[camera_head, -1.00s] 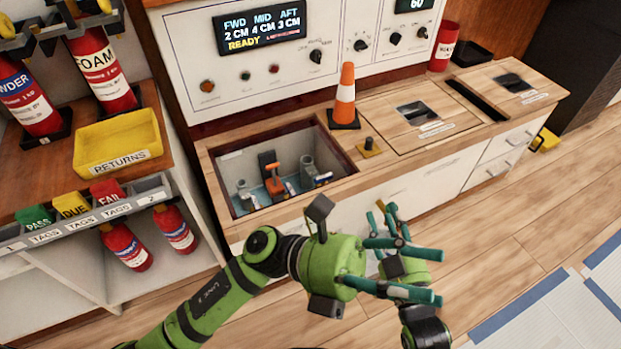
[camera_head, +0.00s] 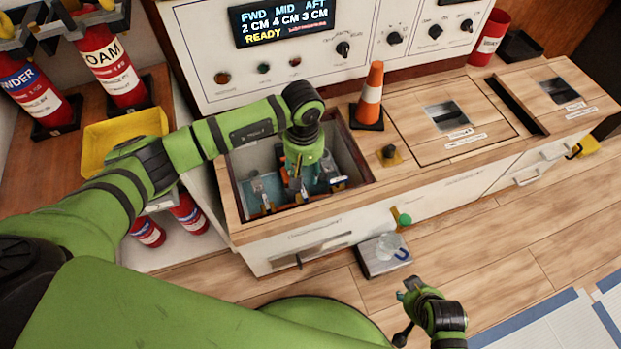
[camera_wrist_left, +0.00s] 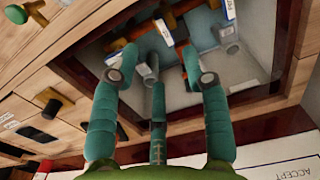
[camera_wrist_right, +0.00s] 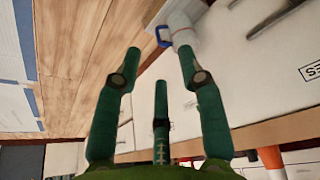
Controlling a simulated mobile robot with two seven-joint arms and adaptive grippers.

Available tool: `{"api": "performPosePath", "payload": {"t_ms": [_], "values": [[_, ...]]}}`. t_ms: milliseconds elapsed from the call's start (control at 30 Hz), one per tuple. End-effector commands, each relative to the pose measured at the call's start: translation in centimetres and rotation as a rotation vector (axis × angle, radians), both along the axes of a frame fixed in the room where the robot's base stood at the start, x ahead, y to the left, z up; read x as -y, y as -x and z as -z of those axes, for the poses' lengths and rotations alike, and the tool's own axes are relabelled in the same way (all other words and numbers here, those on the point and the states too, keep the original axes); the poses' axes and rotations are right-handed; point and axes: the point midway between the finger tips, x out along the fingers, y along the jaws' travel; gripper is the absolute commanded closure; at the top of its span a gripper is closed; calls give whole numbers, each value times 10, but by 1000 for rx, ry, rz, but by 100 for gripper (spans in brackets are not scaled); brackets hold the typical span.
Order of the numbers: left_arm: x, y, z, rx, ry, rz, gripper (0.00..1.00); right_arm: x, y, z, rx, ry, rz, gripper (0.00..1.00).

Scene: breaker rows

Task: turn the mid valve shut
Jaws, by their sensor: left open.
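Three small valves stand in the recessed well (camera_head: 366,160) of the counter. The left valve (camera_head: 262,194) and right valve (camera_head: 334,179) show beside my left gripper (camera_head: 299,182). The mid valve, with an orange handle, is mostly hidden behind its fingers in the head view. My left gripper points down into the well, open, and its teal fingers (camera_wrist_left: 158,62) spread over the valves in the left wrist view. Contact with the mid valve cannot be told. My right gripper (camera_head: 408,289) hangs low before the cabinet; its fingers are apart and empty in the right wrist view (camera_wrist_right: 159,62).
The well's wooden rim surrounds my left gripper. An orange cone (camera_head: 371,95) and a small black knob (camera_head: 389,152) stand right of it. The display (camera_head: 281,22) reads FWD 2, MID 4, AFT 3 CM, READY. A yellow returns tray (camera_head: 100,140) is left, partly behind my arm.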

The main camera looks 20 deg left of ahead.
Motion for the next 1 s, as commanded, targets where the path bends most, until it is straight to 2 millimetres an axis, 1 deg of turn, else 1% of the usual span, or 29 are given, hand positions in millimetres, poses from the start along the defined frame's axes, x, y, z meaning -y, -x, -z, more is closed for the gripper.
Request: {"api": "performPosePath", "payload": {"t_ms": [33,167,200,300,400,500,567,667,767,867,1000], "values": [[-1,0,12,1,-4,2,54,-1,-2,-6,9,-2,2,60],[-1,-1,31,2,-5,2,54,-2,-4,-40,27,-5,5,60],[-1,-1,36,2,-5,2,54,-2,-2,-52,34,-6,6,60],[-1,0,47,1,-3,1,54,-1,3,-79,45,-7,10,60],[-1,0,53,2,-3,1,54,0,9,-100,53,-9,11,60],[-1,0,56,2,-1,1,54,1,13,-111,57,-9,13,60],[0,0,57,2,-1,1,54,0,13,-115,63,-10,11,60],[0,0,61,-1,-1,1,54,-2,8,-118,92,-16,8,60],[0,1,70,-1,0,1,54,-7,-5,-123,157,-26,-1,60],[0,1,83,-1,0,-1,54,-13,-22,-131,247,-43,-12,60],[0,1,100,0,0,0,54,-23,-45,-146,384,-68,-30,60]]}}
